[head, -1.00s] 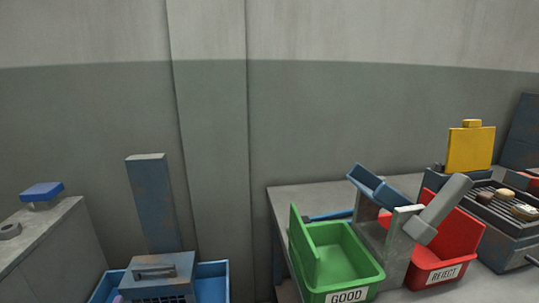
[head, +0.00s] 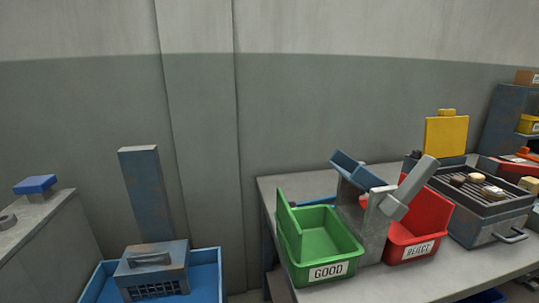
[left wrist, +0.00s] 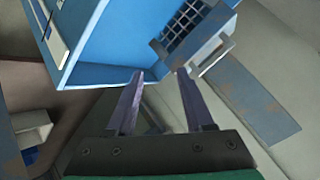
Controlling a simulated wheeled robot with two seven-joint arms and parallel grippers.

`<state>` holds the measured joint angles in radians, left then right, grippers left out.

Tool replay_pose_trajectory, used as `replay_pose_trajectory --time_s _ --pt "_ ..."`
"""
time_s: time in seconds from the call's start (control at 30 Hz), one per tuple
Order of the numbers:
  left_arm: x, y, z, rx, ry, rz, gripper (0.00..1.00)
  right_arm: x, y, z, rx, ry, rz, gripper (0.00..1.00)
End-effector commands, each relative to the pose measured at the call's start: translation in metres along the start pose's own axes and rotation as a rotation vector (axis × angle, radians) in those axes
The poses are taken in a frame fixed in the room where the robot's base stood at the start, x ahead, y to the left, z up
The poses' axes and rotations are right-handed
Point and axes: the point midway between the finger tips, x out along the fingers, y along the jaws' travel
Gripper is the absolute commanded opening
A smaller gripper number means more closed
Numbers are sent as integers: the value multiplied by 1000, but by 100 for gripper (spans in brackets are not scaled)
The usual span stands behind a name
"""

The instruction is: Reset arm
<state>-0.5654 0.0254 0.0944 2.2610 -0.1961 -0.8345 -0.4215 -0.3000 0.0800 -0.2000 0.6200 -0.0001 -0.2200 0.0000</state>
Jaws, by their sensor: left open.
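My left gripper (left wrist: 162,88) shows in the left wrist view with its two dark fingers apart and nothing between them. In that view a blue bin (left wrist: 110,45) lies beyond the fingertips, with a grey slotted box (left wrist: 205,50) at its edge. I cannot tell whether the fingers touch the bin. Neither gripper shows in the head view.
In the head view a blue tray (head: 207,275) holds a grey box (head: 152,270) at lower left. A table (head: 415,282) carries a green GOOD bin (head: 325,238), a red REJECT bin (head: 425,218) and a grill (head: 480,205). A blue button (head: 36,185) sits on a grey cabinet (head: 50,245) at left.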

Motion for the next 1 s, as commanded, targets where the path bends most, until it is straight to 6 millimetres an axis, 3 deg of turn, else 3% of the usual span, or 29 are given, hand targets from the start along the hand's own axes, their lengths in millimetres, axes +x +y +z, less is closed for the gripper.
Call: replay_pose_trajectory --time_s 0.2,0.43,0.77,0.87,1.0 --pt "-28 61 5 -200 -189 243 52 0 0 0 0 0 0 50" --pt "-76 114 17 -321 -426 442 52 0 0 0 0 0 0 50" --pt "-16 164 63 -308 -489 462 52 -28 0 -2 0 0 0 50" --pt "0 183 86 -300 -506 469 52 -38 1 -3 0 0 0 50" --pt "16 215 137 -286 -541 481 52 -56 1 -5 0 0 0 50"
